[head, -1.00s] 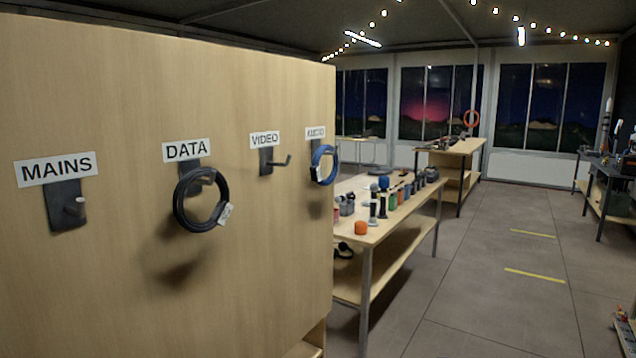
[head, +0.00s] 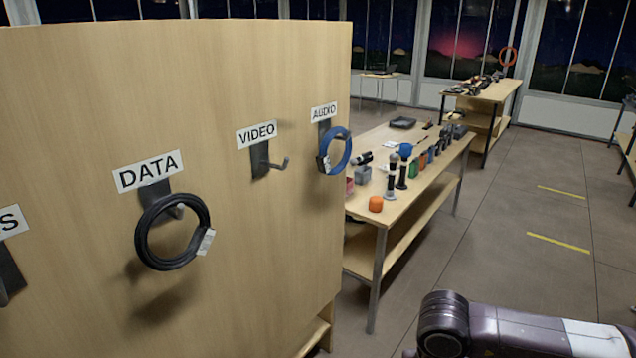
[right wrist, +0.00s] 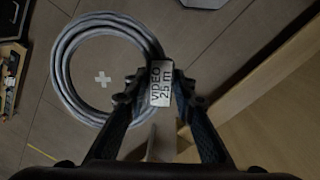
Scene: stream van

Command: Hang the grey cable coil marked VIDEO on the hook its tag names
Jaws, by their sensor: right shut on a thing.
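The grey cable coil (right wrist: 62,78) shows in the right wrist view, with a white tag (right wrist: 160,84) reading VIDEO 25 m. My right gripper (right wrist: 155,95) is shut on the coil at its tag side, and the coil hangs above the floor. The VIDEO hook (head: 268,162) is bare on the wooden panel, below its VIDEO label (head: 257,135). In the head view my right arm comes in at the bottom right; its gripper and the coil are out of that view. My left gripper is not in view.
A black coil (head: 150,252) hangs on the DATA hook and a blue coil (head: 346,150) on the AUDIO hook, either side of the VIDEO hook. A workbench (head: 400,215) with microphones and other items stands right of the panel (head: 80,100). Floor at the right is clear.

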